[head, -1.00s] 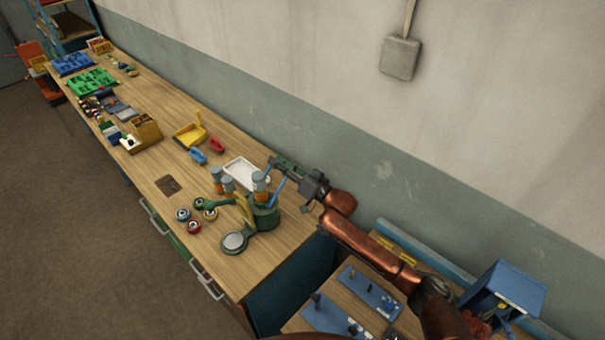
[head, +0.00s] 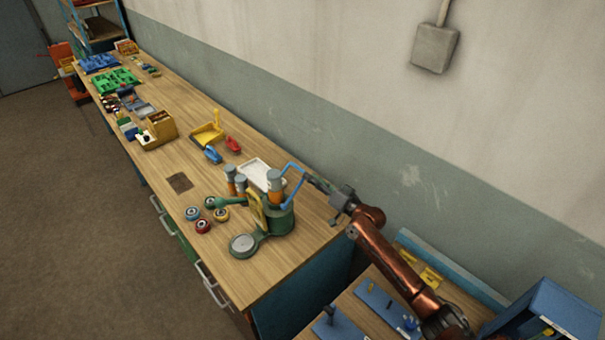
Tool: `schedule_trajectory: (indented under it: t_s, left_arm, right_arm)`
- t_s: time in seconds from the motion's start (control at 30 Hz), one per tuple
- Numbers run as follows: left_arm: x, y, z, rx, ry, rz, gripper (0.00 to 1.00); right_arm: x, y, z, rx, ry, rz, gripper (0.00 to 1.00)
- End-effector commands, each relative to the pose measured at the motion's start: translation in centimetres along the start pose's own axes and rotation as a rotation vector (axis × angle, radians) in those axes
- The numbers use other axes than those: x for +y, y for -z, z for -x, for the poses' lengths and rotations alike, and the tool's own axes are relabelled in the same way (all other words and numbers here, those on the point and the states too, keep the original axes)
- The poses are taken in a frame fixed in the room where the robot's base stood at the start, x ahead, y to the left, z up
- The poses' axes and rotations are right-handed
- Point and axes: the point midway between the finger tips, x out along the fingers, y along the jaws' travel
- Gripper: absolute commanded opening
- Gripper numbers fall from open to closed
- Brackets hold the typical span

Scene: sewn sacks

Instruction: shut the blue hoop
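The blue hoop (head: 296,190) is a thin bent bar on the green machine (head: 280,219) at the near end of the bench. It stands up above the machine's right side, with its bend at the top. My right gripper (head: 311,180) comes in from the right, with its tip at or very close to the hoop's upper right part. I cannot tell whether it touches the hoop or whether its fingers are open, because they are small and dark here. My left gripper is out of view.
Orange-and-grey cylinders (head: 241,184) stand by the machine, with a white tray (head: 260,173) behind. Coloured round pieces (head: 203,226) lie to the left. The wall runs close behind the bench. A lower table with blue fixtures (head: 377,299) is at the bottom right.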

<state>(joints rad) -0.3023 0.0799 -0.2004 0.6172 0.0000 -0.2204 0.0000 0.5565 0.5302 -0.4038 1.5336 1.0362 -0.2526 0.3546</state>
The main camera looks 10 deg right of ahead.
Motion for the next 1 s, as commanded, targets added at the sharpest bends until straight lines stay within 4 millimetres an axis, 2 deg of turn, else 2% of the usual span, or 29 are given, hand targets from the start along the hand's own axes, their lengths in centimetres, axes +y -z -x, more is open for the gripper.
schedule_trajectory:
  t_s: [0.2,0.4,0.73,1.0]
  left_arm:
    - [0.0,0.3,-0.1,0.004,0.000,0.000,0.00]
    - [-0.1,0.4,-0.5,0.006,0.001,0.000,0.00]
    - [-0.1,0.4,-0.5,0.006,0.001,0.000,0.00]
    - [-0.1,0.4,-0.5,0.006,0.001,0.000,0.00]
  right_arm:
    - [-0.2,0.1,-3.7,0.000,0.002,0.000,0.27]
    - [-0.1,0.0,-5.6,0.000,0.002,-0.001,0.27]
    - [-0.1,0.0,-5.9,0.000,0.001,0.000,0.27]
    - [-0.1,0.0,-5.8,0.001,0.000,0.000,0.08]
